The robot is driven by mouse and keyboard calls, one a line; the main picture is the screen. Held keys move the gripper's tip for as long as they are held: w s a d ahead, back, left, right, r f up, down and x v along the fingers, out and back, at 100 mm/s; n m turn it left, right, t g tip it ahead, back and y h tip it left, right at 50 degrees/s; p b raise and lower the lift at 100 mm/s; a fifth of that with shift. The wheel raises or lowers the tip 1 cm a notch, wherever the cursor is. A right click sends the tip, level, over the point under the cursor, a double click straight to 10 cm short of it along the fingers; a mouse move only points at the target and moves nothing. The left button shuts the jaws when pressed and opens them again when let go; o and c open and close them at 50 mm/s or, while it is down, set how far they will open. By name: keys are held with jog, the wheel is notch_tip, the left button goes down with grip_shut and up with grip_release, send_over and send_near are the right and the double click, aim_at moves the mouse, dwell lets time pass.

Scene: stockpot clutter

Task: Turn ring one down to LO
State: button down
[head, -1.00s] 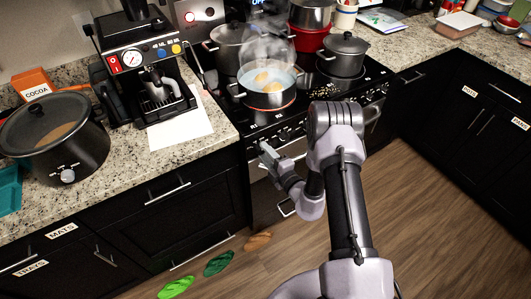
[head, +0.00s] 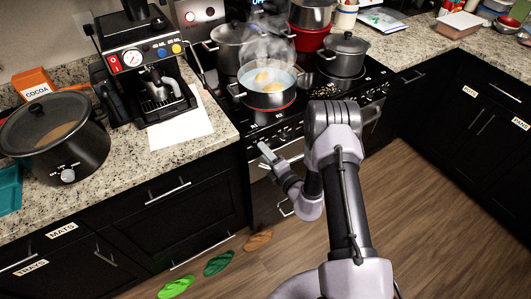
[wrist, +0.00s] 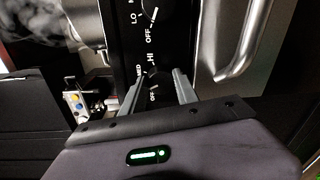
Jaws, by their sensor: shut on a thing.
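My gripper (wrist: 158,90) is shut on the leftmost stove knob (wrist: 159,77), with one finger on each side of it. MED, HI and OFF show around this knob; its exact pointer setting is hard to read. In the head view my gripper (head: 265,150) is at the left end of the stove's front panel, mostly hiding the knob. A steaming open pot (head: 267,99) with yellowish food stands on the front left ring, with a red glow at its base. A second knob (wrist: 150,9) sits beside the held one, with LO and OFF marks.
The oven handle (wrist: 243,42) runs close beside the knob panel. A coffee machine (head: 147,75) and slow cooker (head: 62,140) stand on the left counter. The floor (head: 440,220) at right is clear.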

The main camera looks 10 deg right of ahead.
jog(key=c, duration=0.9)
grip_release()
jog(key=p+v, duration=0.3)
jog(key=v, duration=1.4)
jog(key=shift+s, duration=0.2)
